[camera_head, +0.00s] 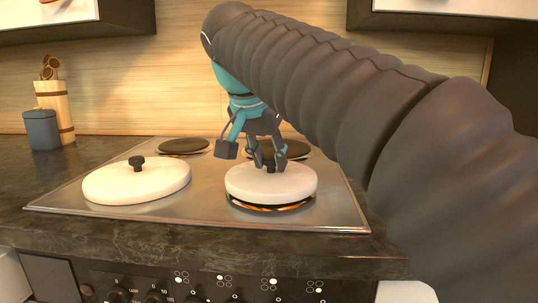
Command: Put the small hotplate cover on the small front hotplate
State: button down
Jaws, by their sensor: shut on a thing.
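The small hotplate cover (270,184) is a white disc with a dark knob. It is at the front right of the steel cooktop (330,215), level and over the small front hotplate (270,206). Only a dark edge with an orange pattern shows below the cover. I cannot tell whether the cover rests on the hotplate or is held just above it. My gripper (268,165) reaches down from above and is shut on the cover's knob, which the fingers partly hide.
A larger white cover (136,184) with a dark knob lies at the front left of the cooktop. Two dark hotplates show behind, left (184,146) and right (290,149). A blue-grey container (42,130) and a wooden utensil holder (57,105) stand at the far left.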

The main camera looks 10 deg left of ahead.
jog(key=shift+s+f+b, duration=0.15)
jog(key=shift+f+b, duration=0.15)
jog(key=shift+f, duration=0.15)
dwell(0.3)
jog(key=c, duration=0.7)
grip_release()
jog(key=shift+c, duration=0.2)
notch_tip(320, 180, up, 3)
jog(key=p, duration=0.2)
jog(key=shift+p, duration=0.4)
jog(key=shift+a+r, duration=0.1)
jog(key=shift+r, duration=1.9)
jog(key=shift+s, duration=0.1)
